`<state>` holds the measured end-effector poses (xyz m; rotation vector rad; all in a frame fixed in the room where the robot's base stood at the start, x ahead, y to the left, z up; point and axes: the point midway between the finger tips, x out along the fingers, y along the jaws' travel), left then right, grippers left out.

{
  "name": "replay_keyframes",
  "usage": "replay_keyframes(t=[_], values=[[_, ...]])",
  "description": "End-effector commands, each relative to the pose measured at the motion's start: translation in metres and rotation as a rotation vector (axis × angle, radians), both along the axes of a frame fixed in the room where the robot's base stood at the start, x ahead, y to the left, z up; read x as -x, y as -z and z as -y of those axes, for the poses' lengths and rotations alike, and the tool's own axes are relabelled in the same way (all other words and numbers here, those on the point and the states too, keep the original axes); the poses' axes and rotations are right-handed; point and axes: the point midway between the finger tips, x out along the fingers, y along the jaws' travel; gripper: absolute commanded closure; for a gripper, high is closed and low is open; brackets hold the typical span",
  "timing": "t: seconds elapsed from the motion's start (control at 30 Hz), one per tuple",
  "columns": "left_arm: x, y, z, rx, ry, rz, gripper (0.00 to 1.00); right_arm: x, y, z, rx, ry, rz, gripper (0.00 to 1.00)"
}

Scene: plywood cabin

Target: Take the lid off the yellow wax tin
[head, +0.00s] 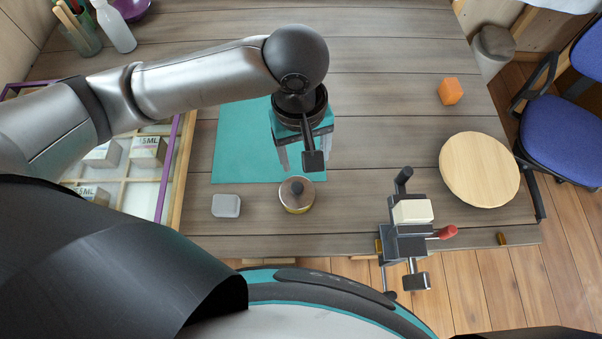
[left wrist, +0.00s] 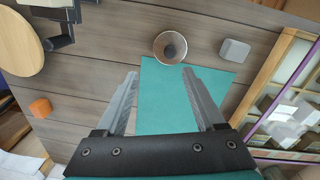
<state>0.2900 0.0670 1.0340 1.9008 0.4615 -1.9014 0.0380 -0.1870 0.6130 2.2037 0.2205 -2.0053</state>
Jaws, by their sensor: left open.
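The wax tin (head: 298,206) is a small round tin near the table's front edge, with yellow showing low on its side. A grey-brown lid (head: 290,186) with a dark knob sits on it. In the left wrist view the tin (left wrist: 170,47) shows as a round metallic shape just beyond the fingertips. My left gripper (head: 305,162) is open and empty above the teal mat, a little behind the tin and apart from it. Its two fingers also show in the left wrist view (left wrist: 161,74). My right gripper is not in view.
A grey block (head: 226,206) sits left of the tin. The teal mat (head: 235,150) lies behind it. A clamped vise (head: 405,240) stands at the front right, with a round wooden board (head: 479,169) and orange cube (head: 450,91) beyond. A purple-edged compartment case (head: 172,165) is left.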

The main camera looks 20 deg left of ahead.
Motion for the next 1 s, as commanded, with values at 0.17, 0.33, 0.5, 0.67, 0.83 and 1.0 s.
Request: replay_keyframes(t=[0.17, 0.33, 0.5, 0.67, 0.83, 1.0], values=[[0.002, -0.001, -0.014, -0.055, -0.066, -0.019, 0.29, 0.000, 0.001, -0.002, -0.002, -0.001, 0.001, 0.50], [0.003, 0.029, -0.015, -0.059, -0.074, -0.023, 0.29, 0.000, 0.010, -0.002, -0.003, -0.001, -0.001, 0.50], [0.002, 0.066, -0.015, -0.057, -0.072, -0.022, 0.29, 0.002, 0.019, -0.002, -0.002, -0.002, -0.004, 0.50], [0.002, 0.089, -0.014, -0.055, -0.071, -0.021, 0.29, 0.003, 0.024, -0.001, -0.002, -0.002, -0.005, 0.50], [0.002, 0.098, -0.014, -0.054, -0.071, -0.019, 0.29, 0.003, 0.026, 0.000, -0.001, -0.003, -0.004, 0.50], [0.002, 0.121, -0.017, -0.058, -0.070, -0.019, 0.29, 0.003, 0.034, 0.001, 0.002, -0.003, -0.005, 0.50]])
